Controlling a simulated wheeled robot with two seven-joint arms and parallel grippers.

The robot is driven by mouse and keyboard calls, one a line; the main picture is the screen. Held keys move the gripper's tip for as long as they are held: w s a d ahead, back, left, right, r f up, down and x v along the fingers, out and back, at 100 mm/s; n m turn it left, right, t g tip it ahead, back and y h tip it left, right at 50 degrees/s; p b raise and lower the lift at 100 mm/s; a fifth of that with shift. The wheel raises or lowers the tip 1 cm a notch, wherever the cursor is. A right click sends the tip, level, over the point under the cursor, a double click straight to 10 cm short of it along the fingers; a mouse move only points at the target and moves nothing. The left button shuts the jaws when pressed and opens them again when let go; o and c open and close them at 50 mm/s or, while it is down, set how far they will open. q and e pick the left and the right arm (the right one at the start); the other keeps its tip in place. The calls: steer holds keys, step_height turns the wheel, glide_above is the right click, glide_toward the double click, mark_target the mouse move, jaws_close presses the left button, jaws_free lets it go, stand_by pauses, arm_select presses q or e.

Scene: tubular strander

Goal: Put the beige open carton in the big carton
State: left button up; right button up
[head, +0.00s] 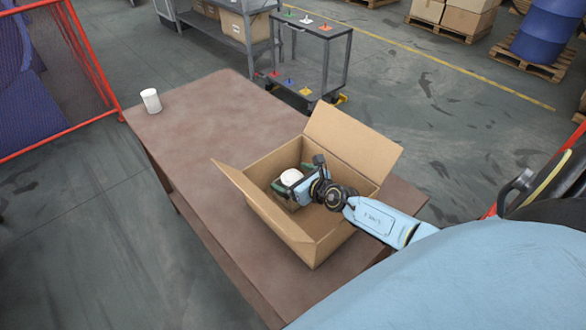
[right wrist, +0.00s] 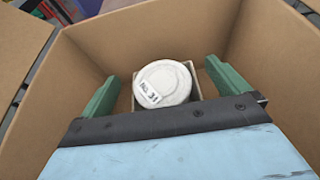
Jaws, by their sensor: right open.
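The big carton (head: 331,240) stands open on the brown table with its flaps spread. My right gripper (head: 294,184) reaches down into it from the right. In the right wrist view the beige open carton (right wrist: 195,88) is inside the big carton, holding a white round container (right wrist: 163,84) marked "No. 31". The green fingers of my right gripper (right wrist: 161,78) are open, one on each side of the beige carton, with gaps showing. In the head view the gripper largely hides the beige carton. I cannot tell whether it rests on the bottom. My left gripper is out of view.
A white cup-like container (head: 151,100) stands at the far left corner of the brown table (head: 210,115). The table is clear between it and the big carton. A grey trolley (head: 315,65) stands behind the table, and a red-framed barrier (head: 88,60) is at the left.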

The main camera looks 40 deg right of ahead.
steer(key=shift+s+a+p, duration=0.1)
steer(key=shift+s+p, duration=0.1)
steer(key=shift+p, duration=0.3)
steer(key=r+p+v, duration=0.1)
steer(key=p+v, duration=0.2)
steer(key=v, duration=0.4)
